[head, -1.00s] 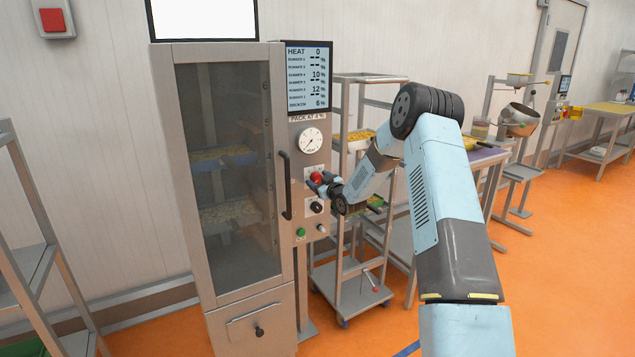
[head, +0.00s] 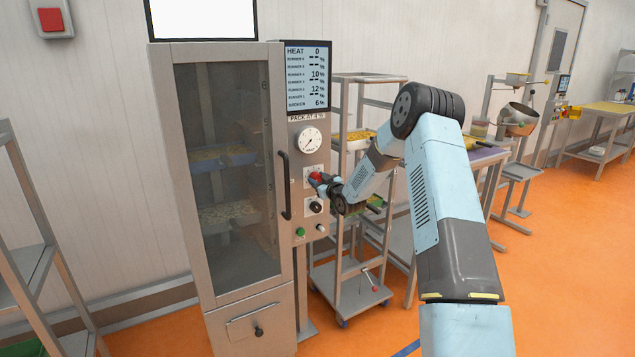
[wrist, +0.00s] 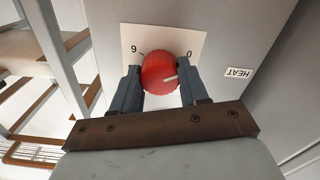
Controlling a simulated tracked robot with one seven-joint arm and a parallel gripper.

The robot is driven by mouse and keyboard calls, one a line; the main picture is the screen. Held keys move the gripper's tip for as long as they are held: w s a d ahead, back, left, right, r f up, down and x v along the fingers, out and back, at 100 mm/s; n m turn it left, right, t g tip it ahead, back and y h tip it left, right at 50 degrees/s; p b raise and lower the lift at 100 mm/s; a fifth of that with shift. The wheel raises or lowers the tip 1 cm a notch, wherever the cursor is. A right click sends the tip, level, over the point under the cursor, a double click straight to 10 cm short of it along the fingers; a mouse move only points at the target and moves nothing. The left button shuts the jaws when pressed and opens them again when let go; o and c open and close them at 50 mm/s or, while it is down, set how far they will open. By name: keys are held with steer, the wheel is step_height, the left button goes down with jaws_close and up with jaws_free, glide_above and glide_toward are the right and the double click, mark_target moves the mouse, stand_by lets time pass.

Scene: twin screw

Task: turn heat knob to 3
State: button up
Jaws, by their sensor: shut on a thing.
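The red heat knob (wrist: 166,74) sits on a pale dial plate (wrist: 190,43) on the cabinet's control panel, with a HEAT label (wrist: 238,73) beside it. In the wrist view its white pointer mark is directed toward the right, near the 0 side. My gripper (wrist: 161,82) is shut on the knob, one finger on each side. In the head view the knob (head: 315,177) is partly hidden by my gripper (head: 322,182). The display (head: 307,77) reads HEAT 0.
A black knob (head: 316,207) and a green button (head: 300,232) are below on the same panel. A round gauge (head: 310,140) is above. The tall cabinet's black door handle (head: 285,185) is close on the left. A wheeled rack (head: 355,290) stands to the right.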

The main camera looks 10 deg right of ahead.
steer(key=m, duration=1.1)
steer(key=shift+d+m, duration=0.1)
steer(key=shift+m, duration=0.3)
steer(key=m, duration=0.5)
steer(key=shift+f, duration=0.1)
steer(key=m, duration=0.6)
steer(key=shift+d+f, duration=0.1)
steer(key=shift+s+f+m, duration=0.1)
steer(key=shift+m, duration=0.3)
steer(key=o, duration=0.8)
steer(key=shift+o, duration=1.3)
steer(key=shift+r, duration=0.2)
